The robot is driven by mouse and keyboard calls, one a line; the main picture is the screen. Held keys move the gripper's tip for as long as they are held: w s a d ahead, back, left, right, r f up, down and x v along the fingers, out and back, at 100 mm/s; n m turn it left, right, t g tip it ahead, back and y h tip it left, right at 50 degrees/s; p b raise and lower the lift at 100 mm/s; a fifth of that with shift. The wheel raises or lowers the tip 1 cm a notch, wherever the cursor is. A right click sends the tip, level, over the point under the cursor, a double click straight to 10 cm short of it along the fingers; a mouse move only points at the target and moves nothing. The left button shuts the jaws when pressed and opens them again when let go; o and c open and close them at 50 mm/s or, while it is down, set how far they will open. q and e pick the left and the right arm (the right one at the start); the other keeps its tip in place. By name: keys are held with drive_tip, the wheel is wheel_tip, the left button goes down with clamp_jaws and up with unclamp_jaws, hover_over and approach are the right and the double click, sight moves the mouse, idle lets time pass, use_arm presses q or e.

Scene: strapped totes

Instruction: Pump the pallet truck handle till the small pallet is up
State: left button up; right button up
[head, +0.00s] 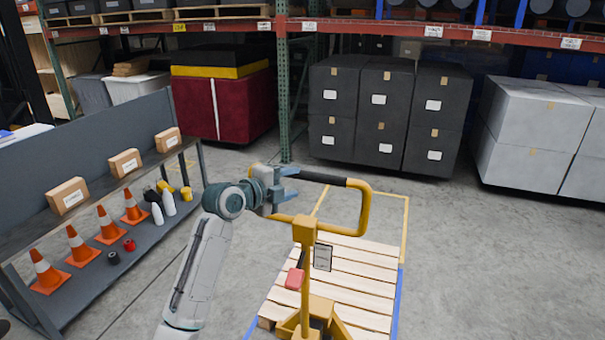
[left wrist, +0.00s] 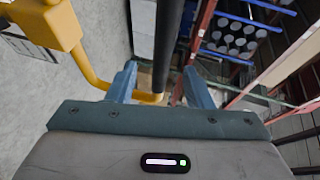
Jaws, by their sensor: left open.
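The pallet truck handle is a yellow loop (head: 362,215) with a black grip bar (head: 322,178) across its top. It stands on a yellow post (head: 305,265) above the small wooden pallet (head: 352,272). My left gripper (head: 290,183) is open at the left end of the black grip. In the left wrist view the black grip (left wrist: 163,50) passes between the two blue-grey fingers (left wrist: 165,85), with a gap visible beside it. The truck's lower body is partly hidden at the bottom of the head view. My right gripper is not in view.
A grey shelf cart (head: 85,200) with boxes, orange cones and bottles stands at left. Dark stacked boxes (head: 380,110) and white-grey boxes (head: 535,130) stand by the rack (head: 284,90) behind. Yellow and blue floor tape borders the pallet. Floor at right is clear.

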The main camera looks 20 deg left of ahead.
sight(306, 179)
use_arm(q)
drive_tip(key=p+x, duration=0.1)
drive_tip(key=x, duration=0.3)
drive_tip(key=shift+w+f, duration=0.1)
drive_tip(key=shift+w, duration=0.3)
drive_tip(key=shift+w+d+f+p, duration=0.1)
drive_tip(key=shift+w+d+p, duration=0.1)
drive_tip(key=shift+w+p, duration=0.1)
drive_tip(key=shift+f, duration=0.1)
drive_tip(key=c, duration=0.6)
drive_tip(key=shift+s, duration=0.15)
clamp_jaws()
